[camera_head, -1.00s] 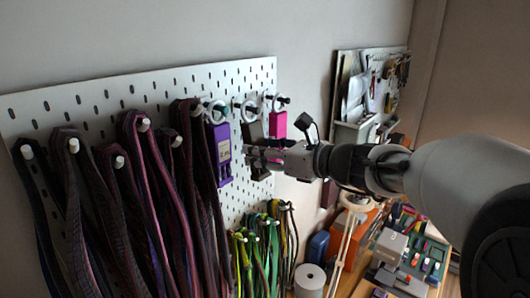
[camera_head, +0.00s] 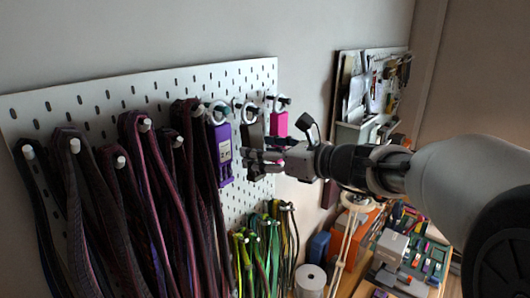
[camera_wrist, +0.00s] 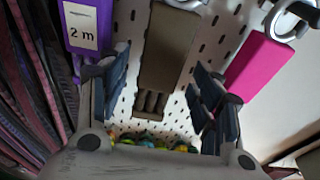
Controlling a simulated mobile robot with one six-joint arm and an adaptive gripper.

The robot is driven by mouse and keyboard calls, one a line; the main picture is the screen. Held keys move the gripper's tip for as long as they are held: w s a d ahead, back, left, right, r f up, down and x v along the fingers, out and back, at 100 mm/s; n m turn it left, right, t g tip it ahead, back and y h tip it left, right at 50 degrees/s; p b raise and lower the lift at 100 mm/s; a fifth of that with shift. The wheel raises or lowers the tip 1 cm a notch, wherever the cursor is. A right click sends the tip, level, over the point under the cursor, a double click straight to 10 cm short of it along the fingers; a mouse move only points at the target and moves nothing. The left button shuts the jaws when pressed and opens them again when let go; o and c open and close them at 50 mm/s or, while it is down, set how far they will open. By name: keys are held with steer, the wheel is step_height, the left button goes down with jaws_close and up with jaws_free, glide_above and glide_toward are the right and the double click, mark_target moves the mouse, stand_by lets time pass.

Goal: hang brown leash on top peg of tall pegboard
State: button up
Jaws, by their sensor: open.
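A flat dark brown strap (camera_head: 249,132), likely the brown leash, hangs by a pale ring on the white pegboard (camera_head: 95,97), between a purple and a pink piece. In the wrist view the brown strap (camera_wrist: 168,48) hangs down in front of the board, its lower end ribbed. My gripper (camera_head: 257,162) is at the strap's lower part in the head view and hides some of it. In the wrist view my open gripper (camera_wrist: 160,88) has one finger on each side of the strap, with visible gaps.
The purple piece labelled "2 m" (camera_wrist: 82,28) is close to my left finger, and the pink piece (camera_wrist: 254,65) is close to the right one. Dark cords (camera_head: 150,190) fill the board's left. Green and yellow cords (camera_head: 262,240) hang below. A cluttered desk stands lower right.

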steer(key=shift+d, duration=0.1)
steer(key=v, duration=1.1)
steer(key=s+a+f+n+g+h+b, duration=0.1)
steer(key=s+f+n+g+h+b, duration=0.2)
steer(key=s+f+n+b, duration=0.55)
steer(key=s+a+f+n+g+h+b, duration=0.15)
steer(key=s+f+n+b, duration=0.3)
steer(key=s+f, duration=0.8)
steer(key=s+d+f+n+h+b, duration=0.2)
steer(key=d+f+n+b, duration=0.1)
steer(key=f, duration=0.4)
steer(key=s+d+f+n+h+b, duration=0.2)
steer(key=d+f+n+h+b, duration=0.1)
steer(key=f, duration=0.5)
steer(key=s+d+f+n+h+b, duration=0.2)
steer(key=d+f+n+b, duration=0.3)
steer(key=f, duration=0.3)
steer(key=shift+s+f+n+g+h+b, duration=0.25)
steer(key=shift+s+n+g+h+b, duration=0.15)
steer(key=shift+n+b, duration=0.35)
